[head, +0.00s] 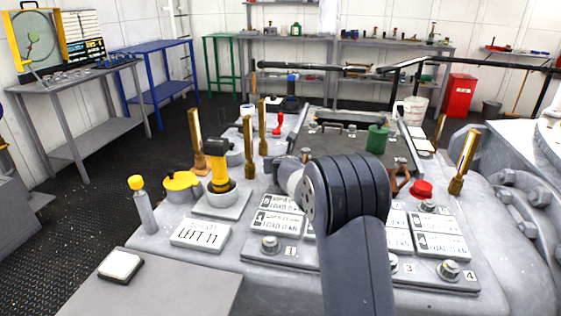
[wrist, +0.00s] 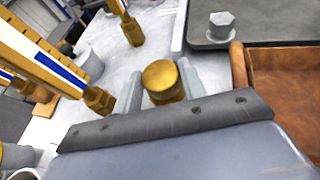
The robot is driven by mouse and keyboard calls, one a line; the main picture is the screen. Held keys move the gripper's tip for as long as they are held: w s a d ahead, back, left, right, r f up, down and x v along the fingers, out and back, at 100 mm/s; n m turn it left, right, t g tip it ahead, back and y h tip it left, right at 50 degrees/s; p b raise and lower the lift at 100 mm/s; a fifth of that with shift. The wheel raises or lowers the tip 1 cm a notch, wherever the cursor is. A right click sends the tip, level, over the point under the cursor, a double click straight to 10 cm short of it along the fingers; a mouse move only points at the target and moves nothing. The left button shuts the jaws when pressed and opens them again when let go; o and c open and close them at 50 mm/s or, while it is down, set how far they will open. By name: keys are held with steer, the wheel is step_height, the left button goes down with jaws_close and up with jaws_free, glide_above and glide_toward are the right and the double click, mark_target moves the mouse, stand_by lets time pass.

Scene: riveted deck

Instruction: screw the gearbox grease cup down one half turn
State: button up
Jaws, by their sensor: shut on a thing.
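The grease cup (wrist: 163,80), a round brass cap, sits between the two grey fingers of my gripper (wrist: 163,88) in the wrist view. The fingers are on either side of it and shut on it. The cup's lower part is hidden by the dark edge of my wrist in front. In the head view my arm hides the cup and the fingers. The grey gearbox casing (head: 160,222) carries labels, gauges and fittings.
Tall brass sight gauges (wrist: 60,70) with blue and white stripes stand left of my gripper in the wrist view. A yellow-black handle (head: 218,165), green cup (head: 377,139) and red cap (head: 421,190) stand on the casing.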

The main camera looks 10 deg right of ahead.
steer(key=c, duration=0.3)
steer(key=shift+w+a+r+m+g+h+p, duration=0.1)
steer(key=shift+a+m+g+h+p, duration=0.1)
steer(key=shift+m+h+p, duration=0.55)
steer(key=shift+a+r+m+g+h+p, duration=0.1)
steer(key=shift+m+g+h+p, duration=0.1)
steer(key=shift+m+h+p, duration=0.55)
steer(key=m+h+p, duration=0.1)
steer(key=m+g+h+p, duration=0.1)
steer(key=m+h, duration=0.1)
steer(key=shift+a+f+g+p, duration=0.1)
steer(key=shift+f+g+p, duration=0.05)
steer(key=shift+g+p, duration=0.2)
steer(key=shift+h, duration=0.5)
steer(key=o, duration=1)
